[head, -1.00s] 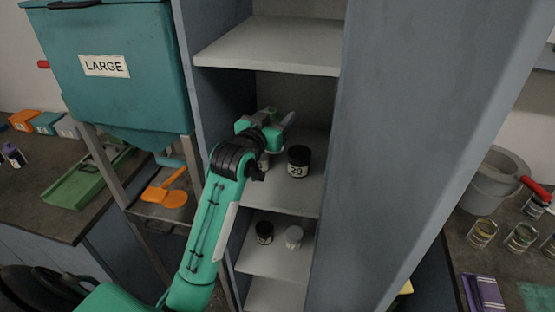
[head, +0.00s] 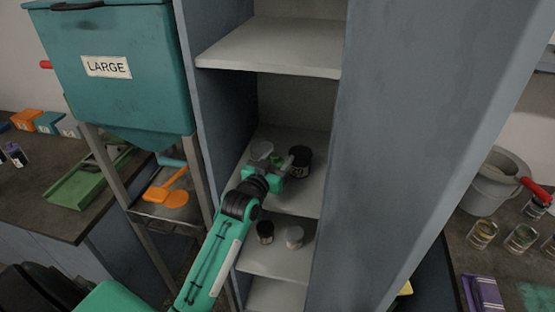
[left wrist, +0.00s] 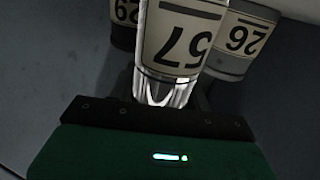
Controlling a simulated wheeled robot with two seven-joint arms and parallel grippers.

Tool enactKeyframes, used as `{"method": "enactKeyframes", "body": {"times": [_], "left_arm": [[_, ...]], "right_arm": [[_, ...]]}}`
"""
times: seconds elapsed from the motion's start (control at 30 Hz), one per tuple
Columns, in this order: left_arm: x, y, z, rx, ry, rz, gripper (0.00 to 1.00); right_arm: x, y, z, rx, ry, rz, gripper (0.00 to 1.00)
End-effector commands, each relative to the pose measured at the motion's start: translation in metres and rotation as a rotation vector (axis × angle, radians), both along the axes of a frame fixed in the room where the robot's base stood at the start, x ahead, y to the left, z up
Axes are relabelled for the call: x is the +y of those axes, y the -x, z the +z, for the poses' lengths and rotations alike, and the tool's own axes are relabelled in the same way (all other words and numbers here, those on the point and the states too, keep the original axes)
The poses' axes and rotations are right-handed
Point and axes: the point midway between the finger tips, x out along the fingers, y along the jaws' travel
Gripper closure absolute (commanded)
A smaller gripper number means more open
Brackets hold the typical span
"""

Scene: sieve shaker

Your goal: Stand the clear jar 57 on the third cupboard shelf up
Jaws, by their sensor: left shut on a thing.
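The clear jar 57 (left wrist: 182,38) fills the middle of the left wrist view, with its cream label upside down in that picture, the same way round as its neighbours' labels. My left gripper (head: 277,160) is shut on it, low over the middle shelf (head: 297,197) of the cupboard. In the head view the gripper largely hides this jar; I cannot tell whether it touches the shelf. A dark jar 29 (head: 301,160) stands just right of the gripper; it also shows in the left wrist view (left wrist: 124,12). My right gripper is not in view.
Jar 26 (left wrist: 238,42) stands close behind jar 57; a pale round jar top (head: 261,150) left of the gripper is probably it. Cupboard walls (head: 222,100) close in both sides. A shelf (head: 270,48) lies above; a dark jar (head: 265,232) and white jar (head: 294,237) stand below.

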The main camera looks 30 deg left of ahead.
Motion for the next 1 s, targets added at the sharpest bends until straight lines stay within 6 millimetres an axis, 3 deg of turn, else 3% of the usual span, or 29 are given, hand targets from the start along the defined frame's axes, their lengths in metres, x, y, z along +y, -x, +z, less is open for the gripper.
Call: {"method": "enactKeyframes", "body": {"times": [0.2, 0.23, 0.3, 0.33, 0.67, 0.83, 1.0], "left_arm": [[0.000, 0.000, -0.003, -0.001, 0.000, 0.000, 0.90], [0.000, 0.000, -0.002, 0.000, 0.000, 0.000, 0.45], [0.000, 0.000, -0.002, 0.000, 0.000, 0.000, 0.31], [0.000, 0.000, -0.002, 0.000, 0.000, 0.000, 0.29], [0.000, 0.000, 0.002, 0.000, 0.000, 0.000, 0.29], [0.000, 0.020, -0.002, 0.002, 0.000, 0.000, 0.29], [0.000, 0.054, -0.004, 0.002, -0.002, 0.000, 0.29]], "right_arm": [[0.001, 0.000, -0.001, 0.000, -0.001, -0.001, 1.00], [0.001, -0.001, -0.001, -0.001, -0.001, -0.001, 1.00], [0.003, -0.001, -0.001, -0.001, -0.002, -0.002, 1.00], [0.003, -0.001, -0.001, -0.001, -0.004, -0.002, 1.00], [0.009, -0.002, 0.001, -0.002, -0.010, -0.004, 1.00], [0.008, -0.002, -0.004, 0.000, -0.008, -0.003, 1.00], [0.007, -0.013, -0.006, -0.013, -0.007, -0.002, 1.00]]}}
